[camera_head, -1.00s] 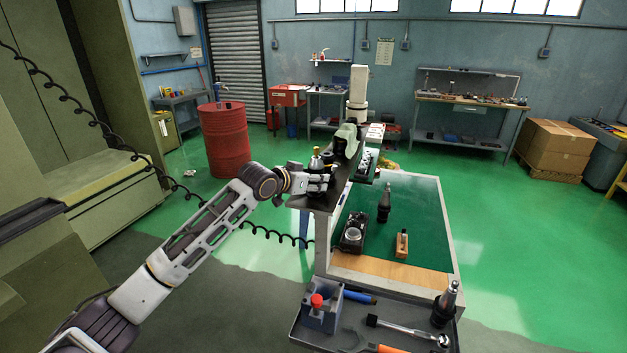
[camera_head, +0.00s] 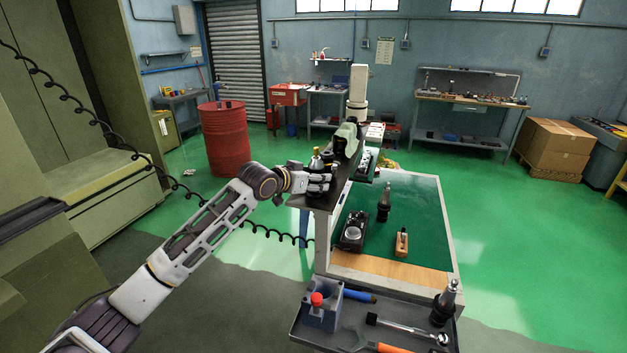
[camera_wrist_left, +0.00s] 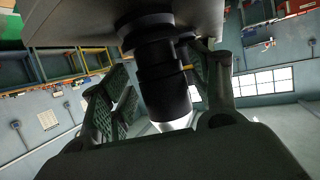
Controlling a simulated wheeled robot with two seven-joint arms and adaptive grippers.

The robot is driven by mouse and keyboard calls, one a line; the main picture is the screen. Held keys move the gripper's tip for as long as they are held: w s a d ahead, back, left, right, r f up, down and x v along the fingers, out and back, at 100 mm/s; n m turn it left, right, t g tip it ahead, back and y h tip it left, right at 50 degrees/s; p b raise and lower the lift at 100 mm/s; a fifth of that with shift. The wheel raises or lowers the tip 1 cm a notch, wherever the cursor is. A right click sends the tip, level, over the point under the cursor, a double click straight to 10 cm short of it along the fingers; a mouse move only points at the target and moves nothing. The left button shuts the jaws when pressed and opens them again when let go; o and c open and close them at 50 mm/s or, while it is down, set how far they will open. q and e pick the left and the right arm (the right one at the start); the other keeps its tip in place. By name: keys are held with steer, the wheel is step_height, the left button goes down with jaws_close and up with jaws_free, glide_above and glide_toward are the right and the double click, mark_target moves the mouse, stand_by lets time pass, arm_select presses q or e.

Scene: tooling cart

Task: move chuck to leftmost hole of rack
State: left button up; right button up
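My left gripper (camera_head: 322,181) is at the near end of the dark raised rack (camera_head: 326,201). In the left wrist view its two fingers (camera_wrist_left: 165,85) stand on either side of a black, stepped cylindrical chuck (camera_wrist_left: 160,80) with a bright metal end. A narrow gap shows between the chuck and the left finger, so the gripper looks open around it. The chuck's wide collar lies against the rack's plate (camera_wrist_left: 75,22). In the head view a gold-tipped tool (camera_head: 316,153) stands at the gripper; the fingers partly hide the rack holes. My right gripper is out of view.
A grey tray (camera_head: 400,312) in front holds a blue block, hand tools and a black holder (camera_head: 444,302).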

arm_select(q)
steer(key=shift+o, duration=0.6)
steer(key=shift+f, duration=0.15)
steer(key=shift+f, duration=0.35)
steer(key=shift+s+a+r, duration=0.3)
steer(key=shift+r, duration=0.05)
steer(key=v, duration=1.1)
steer(key=shift+r, duration=0.25)
steer(key=shift+r, duration=0.1)
